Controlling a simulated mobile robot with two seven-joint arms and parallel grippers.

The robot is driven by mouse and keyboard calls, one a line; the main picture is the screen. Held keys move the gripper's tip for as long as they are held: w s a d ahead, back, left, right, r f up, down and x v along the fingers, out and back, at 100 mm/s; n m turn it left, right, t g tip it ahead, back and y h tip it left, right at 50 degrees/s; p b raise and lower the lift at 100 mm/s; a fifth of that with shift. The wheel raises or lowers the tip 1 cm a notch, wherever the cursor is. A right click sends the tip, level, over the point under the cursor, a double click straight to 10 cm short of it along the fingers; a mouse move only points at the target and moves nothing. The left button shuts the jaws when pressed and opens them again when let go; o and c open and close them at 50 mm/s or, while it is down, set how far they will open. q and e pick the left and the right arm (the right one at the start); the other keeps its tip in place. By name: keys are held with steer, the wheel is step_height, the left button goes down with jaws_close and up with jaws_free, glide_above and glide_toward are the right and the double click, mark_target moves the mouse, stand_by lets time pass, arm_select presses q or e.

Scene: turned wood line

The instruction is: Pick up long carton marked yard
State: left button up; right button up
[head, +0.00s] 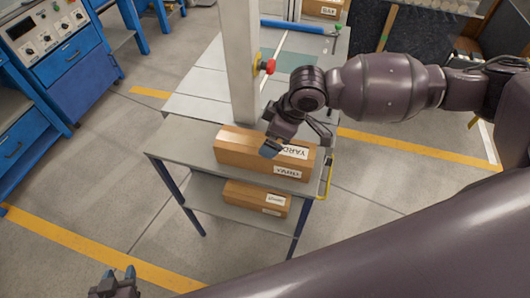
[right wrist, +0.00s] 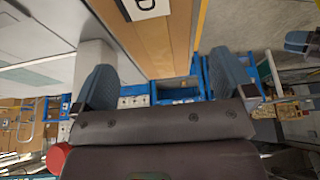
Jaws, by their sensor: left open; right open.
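The long brown carton marked YARD (head: 238,145) lies on the upper shelf of a grey cart, with white labels on its top and front side. My right gripper (head: 298,138) is over the right part of the carton, with its jaws apart and nothing held. In the right wrist view, the carton (right wrist: 155,42) shows beyond and between the two blue-tipped fingers (right wrist: 165,82). Whether a finger touches it I cannot tell. My left gripper (head: 119,276) is low at the lower left, open and empty, away from the cart.
A smaller carton (head: 245,196) lies on the cart's lower shelf (head: 205,190). A blue bench with a control panel (head: 55,38) is at the left. Floor left of the cart is clear.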

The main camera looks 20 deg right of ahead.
steer(key=shift+x, duration=1.25)
steer(key=x, duration=0.4)
steer(key=shift+d+f+b, duration=0.35)
steer(key=shift+f+b, duration=0.05)
steer(key=shift+w+a+f, duration=0.1)
steer(key=shift+a+f, duration=0.05)
steer(key=shift+f, duration=0.2)
steer(key=c, duration=0.9)
steer(key=shift+r, duration=0.1)
steer(key=shift+c, duration=0.9)
